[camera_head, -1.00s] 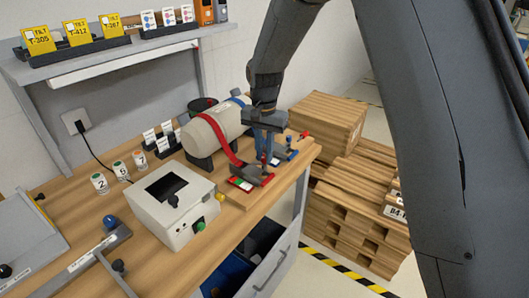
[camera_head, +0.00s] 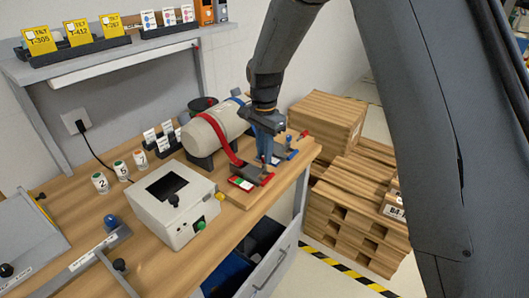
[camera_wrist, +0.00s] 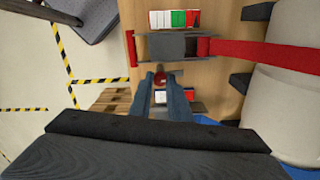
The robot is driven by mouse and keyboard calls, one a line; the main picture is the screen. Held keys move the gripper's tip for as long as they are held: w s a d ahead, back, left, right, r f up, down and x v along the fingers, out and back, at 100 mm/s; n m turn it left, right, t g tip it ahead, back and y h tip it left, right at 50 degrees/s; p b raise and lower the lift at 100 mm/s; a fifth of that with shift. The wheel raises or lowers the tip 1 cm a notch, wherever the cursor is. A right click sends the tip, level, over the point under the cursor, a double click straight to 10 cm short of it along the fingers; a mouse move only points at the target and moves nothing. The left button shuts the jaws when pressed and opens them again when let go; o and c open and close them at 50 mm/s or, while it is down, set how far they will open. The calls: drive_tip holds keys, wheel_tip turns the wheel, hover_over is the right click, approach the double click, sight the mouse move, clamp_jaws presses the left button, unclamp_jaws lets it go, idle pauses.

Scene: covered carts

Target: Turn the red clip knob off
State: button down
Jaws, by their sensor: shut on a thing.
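A red strap (camera_head: 222,143) runs around a pale cylinder (camera_head: 203,132) to the red clip, a dark grey block with red ends (camera_head: 267,179), on the wooden board. Beside the clip is a label with white, green and red fields (camera_head: 241,184); the wrist view shows it too (camera_wrist: 175,20). My gripper (camera_head: 265,160) points down at the clip. In the wrist view, its blue-grey fingers (camera_wrist: 162,84) are closed about a small reddish knob (camera_wrist: 164,77) next to the clip block (camera_wrist: 172,46). The fingers hide most of the knob, so its pointer direction cannot be told.
A blue clip (camera_head: 285,153) stands just behind my fingers. A grey box (camera_head: 172,203) with a dark screen stands to the left. Wooden pallets (camera_head: 355,195) are stacked to the right, past the bench edge. An open drawer (camera_head: 262,258) is below.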

drive_tip(key=shift+w+r, duration=0.1)
drive_tip(key=c, duration=1.7)
unclamp_jaws()
drive_tip(key=shift+o, duration=0.2)
wheel_tip(320, 180, up, 8)
drive_tip(key=shift+f+b, duration=0.1)
drive_tip(key=shift+b, duration=1.15)
drive_tip(key=s+d+f+n+b, duration=0.1)
drive_tip(key=s+d+f+n, duration=0.3)
drive_tip(key=s+d, duration=0.4)
drive_tip(key=s+d+f+n+t+b, duration=0.1)
drive_tip(key=s+d+f+n, duration=0.3)
drive_tip(key=s+d, duration=0.5)
drive_tip(key=s+n, duration=0.1)
drive_tip(key=s, duration=0.5)
drive_tip(key=shift+n, duration=0.4)
